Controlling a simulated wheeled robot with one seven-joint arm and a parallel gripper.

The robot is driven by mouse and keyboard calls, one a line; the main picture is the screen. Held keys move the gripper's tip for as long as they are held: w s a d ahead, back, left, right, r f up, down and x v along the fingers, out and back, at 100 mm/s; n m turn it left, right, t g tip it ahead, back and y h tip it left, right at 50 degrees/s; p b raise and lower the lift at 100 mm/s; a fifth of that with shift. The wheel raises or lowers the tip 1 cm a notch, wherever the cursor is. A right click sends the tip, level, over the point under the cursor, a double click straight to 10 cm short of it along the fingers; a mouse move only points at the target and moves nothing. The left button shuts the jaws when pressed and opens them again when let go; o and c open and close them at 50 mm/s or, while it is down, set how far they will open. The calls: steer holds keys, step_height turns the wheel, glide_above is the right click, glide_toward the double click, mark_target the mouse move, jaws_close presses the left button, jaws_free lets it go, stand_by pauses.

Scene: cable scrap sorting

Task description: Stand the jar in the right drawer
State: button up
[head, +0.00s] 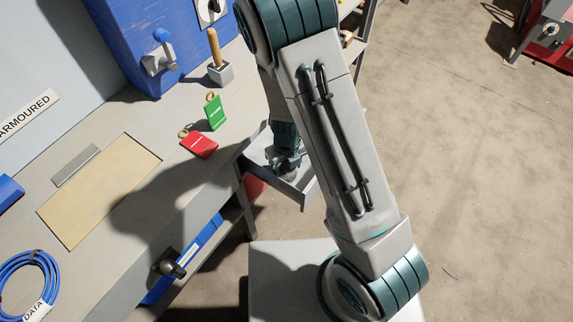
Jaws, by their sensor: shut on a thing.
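The right drawer (296,194) is a grey open tray sticking out from the bench, at the middle of the head view. My gripper (287,164) is small and dark here, pointing down over the inside of this drawer, partly covered by my own arm. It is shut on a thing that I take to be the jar. The jar itself is hidden or too small to make out, so I cannot tell whether it touches the drawer floor.
On the bench (95,235) lie a green tag (215,112), a red tag (199,144), a tan board (100,190) and a blue cable coil (28,285). A wooden-handled tool (214,47) stands in a grey block (220,74) near a blue cabinet (115,40).

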steer(key=o, duration=0.9)
steer(key=shift+f, duration=0.1)
steer(key=shift+c, duration=0.2)
step_height(320, 180, up, 12)
steer(key=p, duration=0.4)
steer(key=s+d+r+n+t, duration=0.1)
steer(key=s+d+r+n, duration=0.3)
steer(key=r+n, duration=0.3)
steer(key=s+d+r+n+t, duration=0.1)
steer(key=s+d+r+n, duration=0.2)
steer(key=r+n, duration=0.4)
steer(key=s+d+r+n+t, duration=0.1)
steer(key=s+d+r+n, duration=0.3)
steer(key=n, duration=1.3)
steer(key=shift+s+d+r, duration=0.35)
steer(key=shift+d+r, duration=0.25)
steer(key=shift+r, duration=1.3)
